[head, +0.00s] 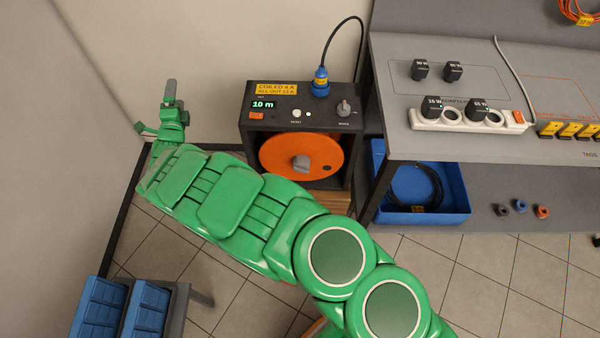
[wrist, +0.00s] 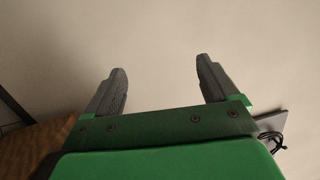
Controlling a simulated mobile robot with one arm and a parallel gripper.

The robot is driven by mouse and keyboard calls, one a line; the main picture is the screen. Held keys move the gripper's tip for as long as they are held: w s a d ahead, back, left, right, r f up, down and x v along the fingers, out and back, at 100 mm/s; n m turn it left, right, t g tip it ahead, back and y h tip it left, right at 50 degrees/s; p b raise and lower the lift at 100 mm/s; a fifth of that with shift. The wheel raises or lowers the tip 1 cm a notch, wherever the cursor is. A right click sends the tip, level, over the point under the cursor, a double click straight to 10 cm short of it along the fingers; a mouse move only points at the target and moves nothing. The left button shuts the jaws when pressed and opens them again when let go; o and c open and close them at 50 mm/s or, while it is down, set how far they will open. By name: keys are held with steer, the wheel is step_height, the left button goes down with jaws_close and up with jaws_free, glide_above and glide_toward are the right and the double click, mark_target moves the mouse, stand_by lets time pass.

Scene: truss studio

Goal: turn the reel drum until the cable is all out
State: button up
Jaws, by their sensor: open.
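The orange reel drum (head: 290,157) sits in the open front of a dark reel box (head: 262,127), with a grey knob (head: 301,163) at its middle and a small dark hole near its right rim. The box's display (head: 263,104) reads 10 m. A blue plug (head: 320,82) with a black cable stands on the box top. My gripper (head: 169,92) is up to the left of the box, apart from the drum. In the wrist view my gripper (wrist: 160,85) is open and empty before a pale wall. My arm hides the drum's lower left surroundings.
A grey bench (head: 392,135) stands right of the reel box, carrying a white power strip (head: 455,122) and black adapters. A blue bin (head: 455,195) with a black cable is on its lower shelf. Blue crates (head: 97,310) stand at lower left. Tiled floor is clear at lower right.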

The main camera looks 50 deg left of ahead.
steer(key=s+d+f+h, duration=0.15)
steer(key=d+f, duration=0.25)
steer(key=f, duration=0.4)
steer(key=n+t+h, duration=0.3)
steer(key=n, duration=1.3)
glide_toward(300, 171)
steer(key=w, duration=0.2)
steer(key=shift+y, duration=0.25)
steer(key=shift+s+a+f+x, duration=0.1)
steer(key=shift+x, duration=1.2)
steer(key=shift+s+a+f+x, duration=0.1)
steer(key=shift+a+x, duration=0.05)
steer(key=shift+x, duration=1.1)
steer(key=shift+s+a+x, duration=0.1)
steer(key=shift+x, duration=1.2)
steer(key=c, duration=1.5)
